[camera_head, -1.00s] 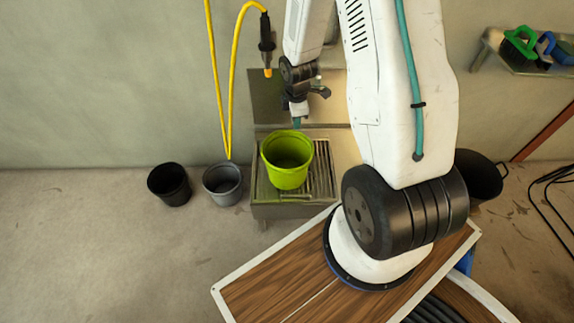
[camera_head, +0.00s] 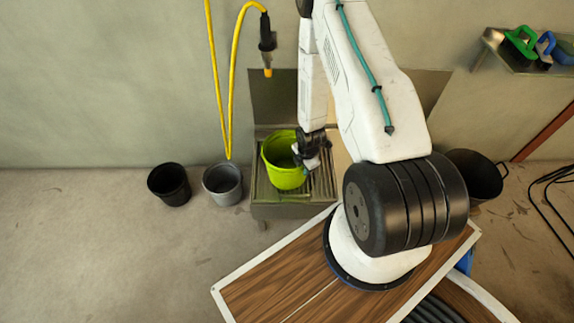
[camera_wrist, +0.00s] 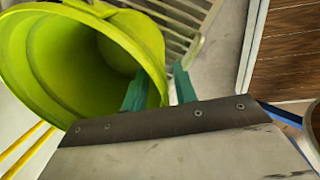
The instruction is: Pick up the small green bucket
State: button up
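The small green bucket (camera_head: 282,174) stands upright on a slatted metal grate in the head view, with its mouth up. It fills the left of the wrist view (camera_wrist: 60,60), where I look partly into it. My gripper (camera_wrist: 160,70) is at the bucket's rim, with one teal finger over the inside and the other just outside the wall. The fingers are apart, with a gap between them. In the head view my gripper is at the bucket's right side, and its fingertips are hard to make out there.
The metal grate (camera_head: 262,196) sits against the back wall. A black bucket (camera_head: 169,186) and a grey bucket (camera_head: 222,184) stand on the floor to its left. A yellow hose (camera_head: 233,90) hangs nearby. A larger black bucket (camera_head: 482,175) stands at the right. A shelf (camera_head: 500,48) holds brushes.

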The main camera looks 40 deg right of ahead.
notch_tip(320, 180, down, 2)
jog(key=shift+w+f, duration=0.1)
jog(key=shift+f, duration=0.05)
grip_shut()
dwell(1.4)
